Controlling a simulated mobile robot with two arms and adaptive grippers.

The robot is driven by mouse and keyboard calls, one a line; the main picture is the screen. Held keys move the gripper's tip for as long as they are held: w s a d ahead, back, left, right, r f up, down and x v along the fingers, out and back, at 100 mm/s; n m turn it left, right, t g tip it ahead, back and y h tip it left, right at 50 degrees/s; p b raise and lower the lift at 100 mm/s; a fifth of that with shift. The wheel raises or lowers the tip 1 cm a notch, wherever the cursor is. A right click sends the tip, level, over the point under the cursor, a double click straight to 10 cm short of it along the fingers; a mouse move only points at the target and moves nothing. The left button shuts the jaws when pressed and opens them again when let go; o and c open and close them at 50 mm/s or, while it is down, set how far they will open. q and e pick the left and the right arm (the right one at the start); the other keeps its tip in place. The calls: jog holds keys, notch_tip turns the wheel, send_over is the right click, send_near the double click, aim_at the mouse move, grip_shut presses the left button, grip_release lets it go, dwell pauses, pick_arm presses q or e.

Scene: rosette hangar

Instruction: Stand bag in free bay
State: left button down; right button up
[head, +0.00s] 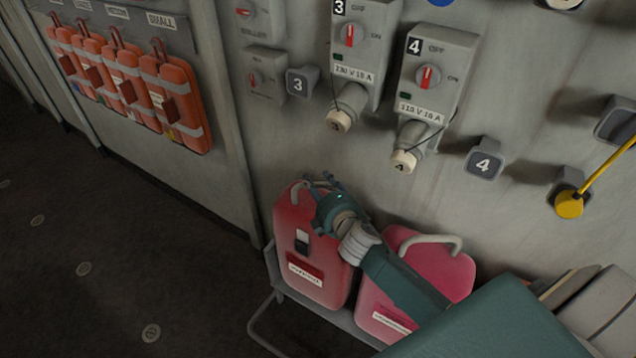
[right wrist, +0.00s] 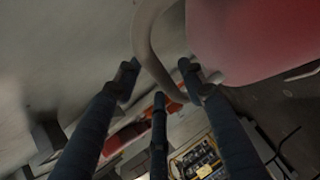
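Two red bags stand side by side in a low grey rack (head: 345,322) against the wall. The left bag (head: 318,270) has a dark buckle and a white label. The right bag (head: 440,265) has a pale handle and is partly covered by my right arm. My right gripper (head: 318,182) is at the top of the left bag, by its handle. In the right wrist view, its fingers (right wrist: 158,80) stand apart around a pale handle loop (right wrist: 150,35), with a red bag (right wrist: 255,35) at upper right. My left gripper is out of view. No free bay shows clearly.
Wall switch boxes (head: 428,75) with plugs hang above the bags. Orange packs (head: 178,100) hang on the wall at left. A yellow knob (head: 569,204) sits at right. The dark floor (head: 110,260) at left is clear.

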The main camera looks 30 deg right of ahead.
jog(key=b+v, duration=0.1)
jog(key=v, duration=1.1)
jog(key=s+a+f+m+g+y, duration=0.1)
jog(key=a+f+m, duration=0.25)
jog(key=f, duration=0.45)
jog(key=s+a+f+m+g+y, duration=0.1)
jog(key=a+f+m+g, duration=0.2)
jog(key=f, duration=0.5)
jog(key=s+f+m+g, duration=0.1)
jog(key=s+f, duration=0.2)
jog(key=f, duration=0.3)
jog(key=s+f+m, duration=0.1)
jog(key=s+f, duration=0.3)
jog(key=f, duration=0.3)
jog(key=s+f+m+g, duration=0.2)
jog(key=s+f+g, duration=0.3)
jog(key=s+f, duration=1.05)
jog(key=s+f+m+g, duration=0.1)
jog(key=s+f, duration=0.2)
jog(key=s, duration=0.6)
jog(key=s+f+m+g, duration=0.1)
jog(key=s+f, duration=0.3)
jog(key=s, duration=0.6)
jog(key=shift+s+g, duration=0.3)
jog(key=shift+g, duration=0.5)
jog(key=shift+d, duration=0.15)
